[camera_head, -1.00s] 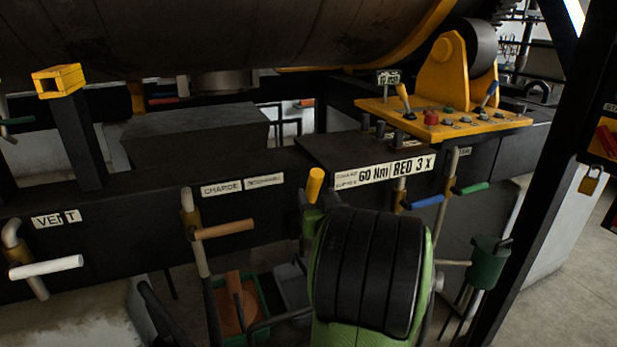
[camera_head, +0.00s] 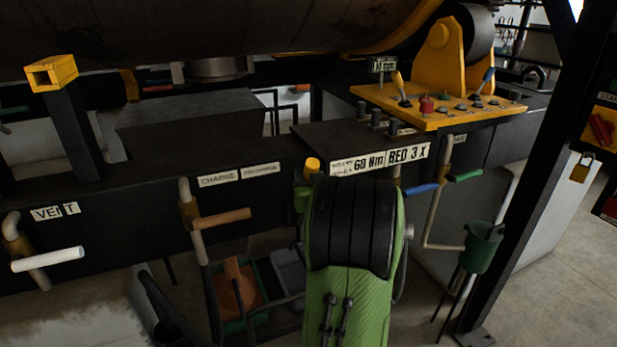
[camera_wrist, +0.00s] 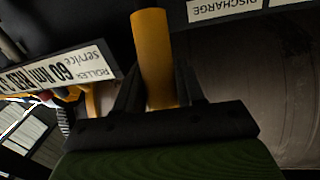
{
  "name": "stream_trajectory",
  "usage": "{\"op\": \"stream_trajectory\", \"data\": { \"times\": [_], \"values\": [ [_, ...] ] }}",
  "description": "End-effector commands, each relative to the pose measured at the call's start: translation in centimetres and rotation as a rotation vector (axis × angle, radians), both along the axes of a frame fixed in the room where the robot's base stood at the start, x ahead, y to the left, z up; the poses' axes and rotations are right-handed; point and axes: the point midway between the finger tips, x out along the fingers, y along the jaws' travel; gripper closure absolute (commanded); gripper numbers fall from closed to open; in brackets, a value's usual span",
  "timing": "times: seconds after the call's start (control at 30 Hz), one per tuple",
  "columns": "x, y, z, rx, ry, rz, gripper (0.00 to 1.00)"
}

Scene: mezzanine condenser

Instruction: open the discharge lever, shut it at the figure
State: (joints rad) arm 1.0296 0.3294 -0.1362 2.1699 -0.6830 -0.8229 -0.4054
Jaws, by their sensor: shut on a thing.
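The discharge lever's yellow handle (camera_head: 313,165) shows just above my arm in the head view, at the front of the black rail. In the wrist view the yellow handle (camera_wrist: 153,60) stands up between the two dark fingers of my gripper (camera_wrist: 160,90), which is shut on it. The rest of the lever is hidden behind my arm. The DISCHARGE label (camera_wrist: 223,8) is at the top right of the wrist view. A small display (camera_head: 384,64) stands at the back of the yellow control panel (camera_head: 440,106); its figure is too small to read surely.
The charge lever's orange handle (camera_head: 222,218) and the vent lever's white handle (camera_head: 47,259) stick out at left. Blue (camera_head: 421,189) and green (camera_head: 465,176) handles stick out just right of my arm. A green bucket (camera_head: 481,247) and black post (camera_head: 515,170) stand farther right.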

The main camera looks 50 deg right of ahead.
Motion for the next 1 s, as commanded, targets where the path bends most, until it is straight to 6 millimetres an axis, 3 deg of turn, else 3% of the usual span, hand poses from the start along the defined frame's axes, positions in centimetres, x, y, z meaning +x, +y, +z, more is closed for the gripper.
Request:
{"op": "stream_trajectory", "data": {
  "times": [0.27,0.7,1.0],
  "values": [
    [0.6,-0.3,0.7,0.019,0.031,0.004,1.00],
    [5.1,-2.8,2.5,0.142,0.243,0.007,1.00],
    [8.0,-4.7,2.4,0.225,0.382,0.002,1.00]
  ]
}}
